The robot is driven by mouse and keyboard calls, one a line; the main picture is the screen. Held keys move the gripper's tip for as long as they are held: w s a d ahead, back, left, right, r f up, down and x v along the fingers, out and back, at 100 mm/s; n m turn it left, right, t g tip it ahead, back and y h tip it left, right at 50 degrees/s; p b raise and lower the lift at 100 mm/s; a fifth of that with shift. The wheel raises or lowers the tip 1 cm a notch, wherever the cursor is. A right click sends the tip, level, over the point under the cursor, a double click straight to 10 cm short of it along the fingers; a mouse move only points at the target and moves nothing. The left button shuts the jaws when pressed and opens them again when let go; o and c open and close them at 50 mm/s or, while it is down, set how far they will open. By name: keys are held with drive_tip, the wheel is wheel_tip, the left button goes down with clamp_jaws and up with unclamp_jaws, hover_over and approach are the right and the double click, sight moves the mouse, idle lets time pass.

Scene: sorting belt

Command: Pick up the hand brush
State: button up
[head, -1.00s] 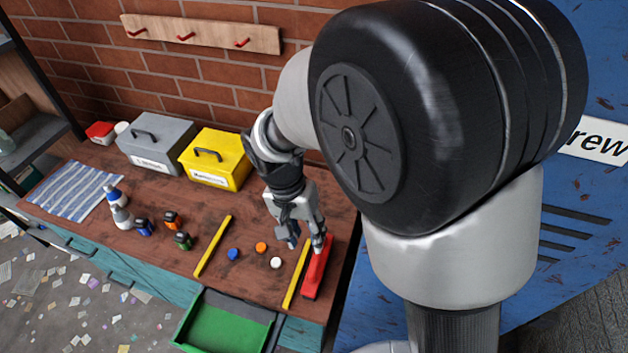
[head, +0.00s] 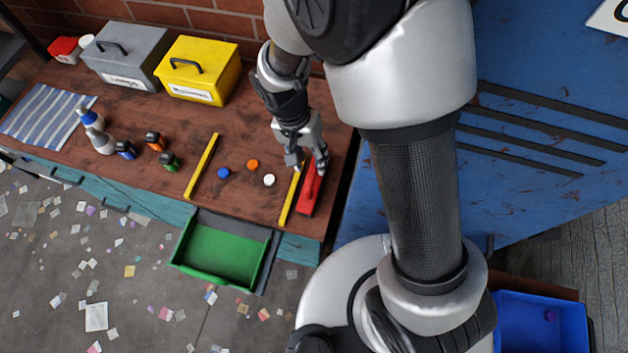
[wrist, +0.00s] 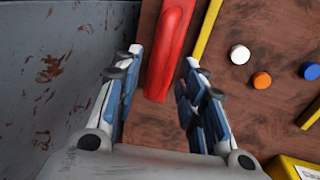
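The red hand brush (head: 308,195) lies on the wooden workbench near its right end, beside a yellow strip. In the wrist view the brush (wrist: 170,45) runs lengthwise, its near end reaching between the fingers in the picture. My gripper (head: 308,166) is over the brush's far end in the head view and hides part of it. The gripper (wrist: 160,68) is open, one finger to each side of the brush. Nothing is held. I cannot tell the exact height above the brush.
Yellow strips (head: 291,193) and (head: 201,166) lie on the bench (head: 240,200). Blue (head: 223,173), orange (head: 253,164) and white (head: 269,180) discs lie between them. A green tray (head: 215,255) hangs at the front edge. Yellow (head: 200,68) and grey (head: 125,55) toolboxes stand behind.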

sight(313, 169)
drive_tip(key=f, duration=0.1)
drive_tip(key=f+b, duration=0.1)
drive_tip(key=f, duration=0.1)
drive_tip(key=d+f+b, duration=0.1)
drive_tip(key=f, duration=0.1)
drive_tip(key=shift+s+f, duration=0.2)
drive_tip(key=shift+s, duration=0.1)
drive_tip(key=shift+r, duration=0.1)
drive_tip(key=shift+c, duration=0.3)
clamp_jaws()
